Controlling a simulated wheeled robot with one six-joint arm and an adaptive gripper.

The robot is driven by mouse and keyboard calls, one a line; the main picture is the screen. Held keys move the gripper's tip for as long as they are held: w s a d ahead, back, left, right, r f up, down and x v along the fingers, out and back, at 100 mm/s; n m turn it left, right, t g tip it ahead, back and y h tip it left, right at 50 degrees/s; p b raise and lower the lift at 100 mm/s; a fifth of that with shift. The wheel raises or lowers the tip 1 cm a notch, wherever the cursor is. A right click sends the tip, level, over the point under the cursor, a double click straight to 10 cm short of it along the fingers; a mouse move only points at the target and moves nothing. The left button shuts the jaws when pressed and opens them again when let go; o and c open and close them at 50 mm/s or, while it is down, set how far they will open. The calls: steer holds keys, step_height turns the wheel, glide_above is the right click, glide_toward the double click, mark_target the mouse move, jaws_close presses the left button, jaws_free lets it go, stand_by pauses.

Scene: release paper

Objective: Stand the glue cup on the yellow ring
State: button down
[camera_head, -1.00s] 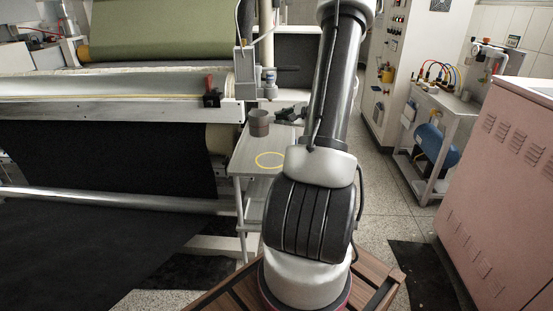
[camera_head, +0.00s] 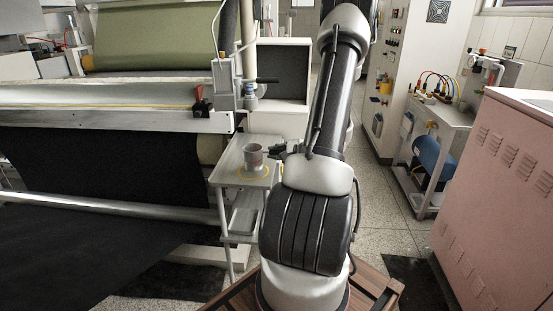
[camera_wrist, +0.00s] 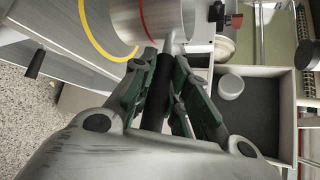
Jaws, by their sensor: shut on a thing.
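The glue cup (camera_head: 253,159), a grey-brown cup with an open top, is upright over the yellow ring (camera_head: 240,175) on the small grey side table. In the wrist view the cup (camera_wrist: 160,22) is silvery with a red line, and an arc of the ring (camera_wrist: 92,38) shows beside it. My gripper (camera_head: 284,152) is at the cup's right side. In the wrist view my gripper (camera_wrist: 170,52) is shut on the cup's handle. I cannot tell whether the cup's base touches the table. The cup hides part of the ring.
The side table (camera_head: 229,160) has little bare top around the ring. A large machine with a black fabric sheet (camera_head: 100,165) stands at left, its post (camera_head: 226,70) behind the table. A pink cabinet (camera_head: 500,180) stands at right.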

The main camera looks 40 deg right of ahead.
steer(key=shift+f, duration=0.95)
steer(key=shift+f, duration=0.1)
steer(key=c, duration=1.4)
jaws_free()
